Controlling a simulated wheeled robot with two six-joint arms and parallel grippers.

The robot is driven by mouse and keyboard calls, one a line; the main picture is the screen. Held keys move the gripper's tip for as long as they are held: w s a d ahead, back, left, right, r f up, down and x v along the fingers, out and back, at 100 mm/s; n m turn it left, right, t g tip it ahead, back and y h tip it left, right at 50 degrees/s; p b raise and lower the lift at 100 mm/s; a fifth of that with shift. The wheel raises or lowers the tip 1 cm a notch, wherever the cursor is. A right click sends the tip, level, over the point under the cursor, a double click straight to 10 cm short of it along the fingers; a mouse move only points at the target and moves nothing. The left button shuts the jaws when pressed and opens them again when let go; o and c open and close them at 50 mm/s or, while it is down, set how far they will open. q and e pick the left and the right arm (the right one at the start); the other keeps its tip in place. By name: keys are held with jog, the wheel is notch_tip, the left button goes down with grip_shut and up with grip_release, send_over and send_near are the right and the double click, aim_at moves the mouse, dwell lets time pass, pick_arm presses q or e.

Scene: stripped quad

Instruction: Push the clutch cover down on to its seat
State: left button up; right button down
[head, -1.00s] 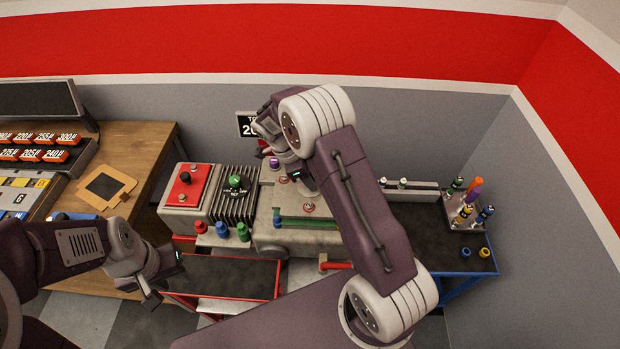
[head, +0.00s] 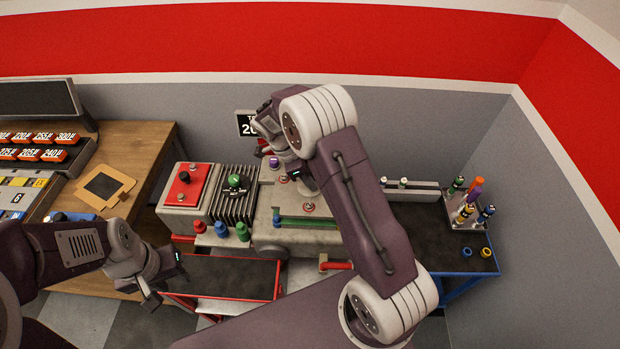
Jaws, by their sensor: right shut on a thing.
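The grey engine block (head: 327,238) sits at the middle, with a red cover (head: 200,178) and a black finned part (head: 222,208) at its left. I cannot tell for sure which part is the clutch cover. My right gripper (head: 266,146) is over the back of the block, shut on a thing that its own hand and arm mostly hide. A little red shows beside its fingers; I cannot tell whether the held thing touches the block. My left gripper (head: 160,292) is empty-looking, low at the left of the red-rimmed tray; its finger gap is unclear.
A red-rimmed tray (head: 277,280) stands in front of the block. Green and blue knobs (head: 232,231) line its front left. A wooden table (head: 150,140) is at left. A dark blue-edged bench (head: 425,225) with a tool rack (head: 468,216) is at right.

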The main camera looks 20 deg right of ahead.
aim_at(299, 188)
jog(key=shift+f+b, duration=1.75)
jog(key=shift+f, duration=0.05)
jog(key=c, duration=1)
grip_release()
jog(key=shift+r, duration=0.1)
jog(key=shift+a+r, duration=0.15)
jog(key=shift+r, duration=0.1)
jog(key=b+v, duration=0.1)
jog(key=v, duration=0.7)
jog(key=shift+r, duration=0.2)
